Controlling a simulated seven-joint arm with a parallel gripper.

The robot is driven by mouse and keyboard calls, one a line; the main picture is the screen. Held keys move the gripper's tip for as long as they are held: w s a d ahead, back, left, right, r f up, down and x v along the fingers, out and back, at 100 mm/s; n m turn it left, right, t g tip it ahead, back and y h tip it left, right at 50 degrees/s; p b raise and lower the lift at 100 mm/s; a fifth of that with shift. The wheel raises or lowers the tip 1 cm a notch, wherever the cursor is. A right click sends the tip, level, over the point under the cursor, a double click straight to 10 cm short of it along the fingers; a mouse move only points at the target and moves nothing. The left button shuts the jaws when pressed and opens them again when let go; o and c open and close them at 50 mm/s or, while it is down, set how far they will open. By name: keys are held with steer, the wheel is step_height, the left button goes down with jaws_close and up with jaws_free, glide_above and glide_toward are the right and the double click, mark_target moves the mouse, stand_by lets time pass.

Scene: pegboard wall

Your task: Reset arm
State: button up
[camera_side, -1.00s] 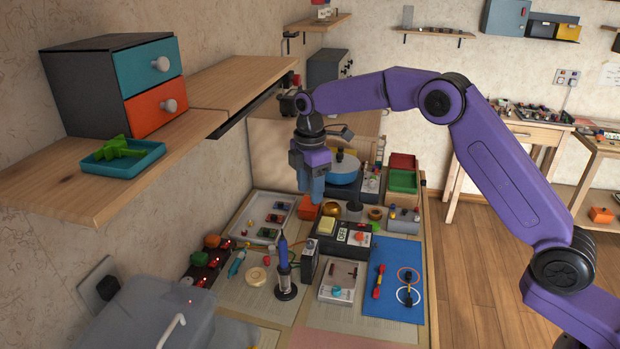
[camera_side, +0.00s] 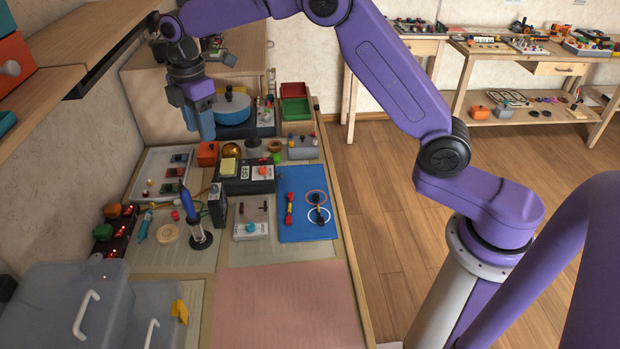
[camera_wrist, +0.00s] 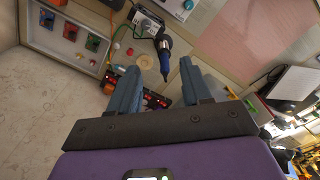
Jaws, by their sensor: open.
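My gripper (camera_side: 199,122) is at the end of my purple arm, in the upper left of the side view. It hangs above the back left of the workbench, in front of the blue round pot. In the wrist view my gripper (camera_wrist: 160,92) shows two blue-grey fingers spread apart with nothing between them. Beyond the fingers, the wrist view shows a blue pen-like tool (camera_wrist: 164,55) and a dark strip with red lights (camera_wrist: 150,97), both well away from the fingertips.
A wooden shelf (camera_side: 45,112) juts out at the left, near my arm. The bench holds a blue mat (camera_side: 305,225), a switch box (camera_side: 246,177) and a blue pot (camera_side: 232,107). Grey lidded bins (camera_side: 75,305) stand at the front left. A pink sheet (camera_side: 280,305) lies clear.

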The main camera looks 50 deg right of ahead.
steer(key=s+r+m, duration=0.2)
steer(key=s+r, duration=0.1)
steer(key=s, duration=0.8)
steer(key=s+d+f+m, duration=0.1)
steer(key=s+d, duration=0.3)
steer(key=s, duration=0.5)
steer(key=s+d+f+m, duration=0.1)
steer(key=s+d, duration=0.3)
steer(key=s, duration=0.6)
steer(key=s+d+f+m, duration=0.1)
steer(key=s+d, duration=0.3)
steer(key=s, duration=0.6)
steer(key=shift+s+d+f, duration=0.15)
steer(key=shift+d+f, duration=0.05)
steer(key=shift+d, duration=0.1)
